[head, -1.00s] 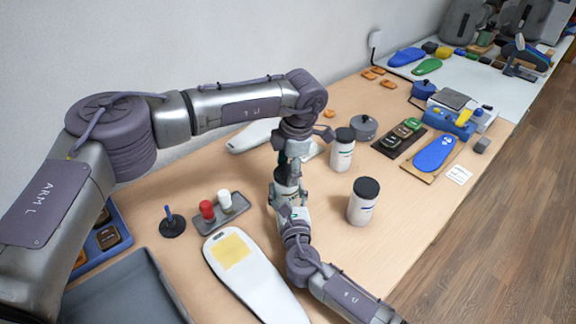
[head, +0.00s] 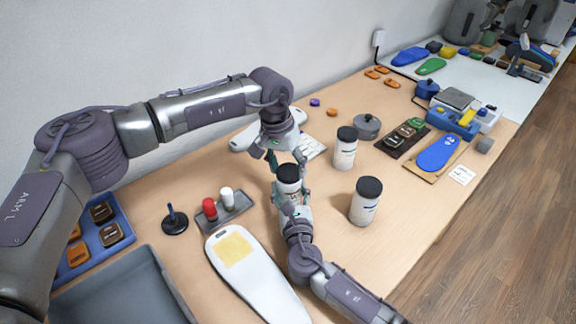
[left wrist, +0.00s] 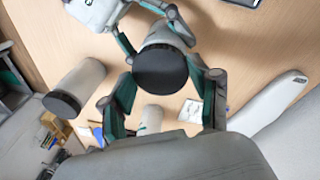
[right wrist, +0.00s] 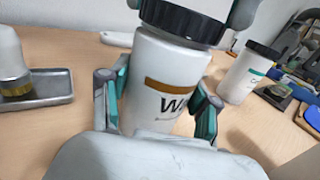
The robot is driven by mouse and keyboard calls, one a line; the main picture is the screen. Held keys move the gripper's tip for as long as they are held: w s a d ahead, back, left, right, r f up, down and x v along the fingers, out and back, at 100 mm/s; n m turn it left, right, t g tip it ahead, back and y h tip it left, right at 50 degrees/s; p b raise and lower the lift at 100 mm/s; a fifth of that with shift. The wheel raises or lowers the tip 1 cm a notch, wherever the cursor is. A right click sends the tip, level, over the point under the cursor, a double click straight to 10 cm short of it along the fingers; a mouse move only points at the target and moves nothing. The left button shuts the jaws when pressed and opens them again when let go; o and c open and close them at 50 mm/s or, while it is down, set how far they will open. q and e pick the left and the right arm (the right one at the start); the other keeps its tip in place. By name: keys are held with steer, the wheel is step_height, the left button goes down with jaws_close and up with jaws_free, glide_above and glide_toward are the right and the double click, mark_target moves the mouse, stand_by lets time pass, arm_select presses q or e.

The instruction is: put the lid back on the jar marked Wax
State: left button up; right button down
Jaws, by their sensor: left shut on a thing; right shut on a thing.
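The jar marked Wax (right wrist: 160,85), white with a brown band and partly hidden lettering, stands upright in my right gripper (right wrist: 160,105). In the head view the right gripper (head: 291,196) is shut around its body. A black lid (right wrist: 183,20) sits on the jar's mouth, with no gap that I can make out. From above, the lid (left wrist: 160,69) is a dark disc between the fingers of my left gripper (left wrist: 168,100), which is shut on its rim. In the head view the left gripper (head: 286,160) reaches down to the lid from behind.
Two other white jars with black lids stand to the right, one behind (head: 345,152) and one nearer (head: 363,206). A small tray (head: 232,214) with red and white bottles and a white insole-shaped form (head: 262,280) lie left and in front. The tabletop between the jars is bare.

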arm_select(q)
steer(key=m, duration=0.3)
steer(key=shift+w+m+g, duration=0.1)
steer(key=shift+m+g, duration=0.2)
steer(key=shift+m, duration=0.1)
steer(key=o, duration=0.8)
steer(key=shift+c, duration=0.2)
steer(key=shift+r, duration=0.1)
steer(key=shift+r, duration=2.2)
steer(key=shift+c, duration=0.5)
